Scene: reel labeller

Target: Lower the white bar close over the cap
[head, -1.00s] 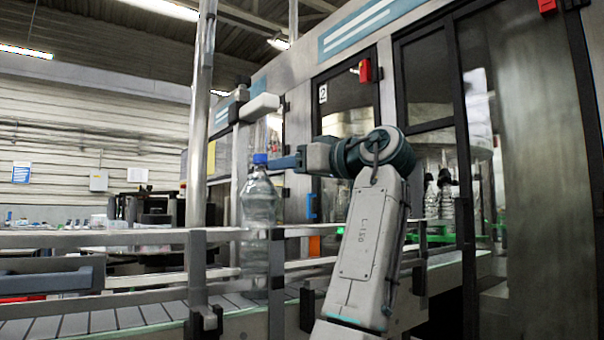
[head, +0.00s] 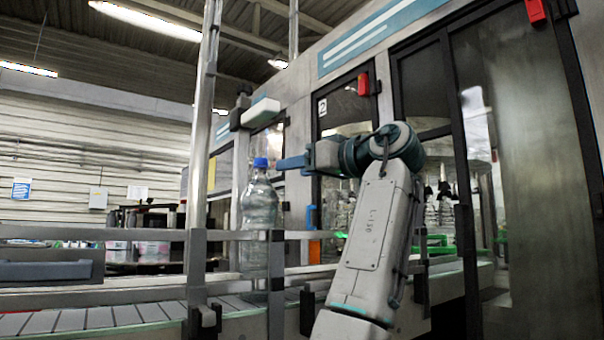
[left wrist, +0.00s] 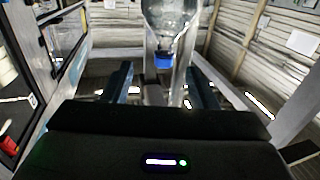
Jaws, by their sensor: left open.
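The white bar (head: 260,111) juts from a dark grey block on an upright post, tilted up to the right. A clear gap separates it from the blue cap (head: 261,162) below. The cap is on a clear, upright plastic bottle (head: 259,207) behind the conveyor rail. My left gripper (head: 284,163) is level with the cap, just to its right, its blue fingers pointing left. In the left wrist view, the fingers (left wrist: 162,86) stand apart with nothing gripped. The bottle (left wrist: 172,25) appears upside down there, its cap (left wrist: 163,59) beyond the fingers. My right gripper is not in view.
Metal guard rails (head: 120,234) and a tall post (head: 203,150) stand in front of the slatted conveyor (head: 90,318). The machine's glass doors (head: 424,85) fill the right side.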

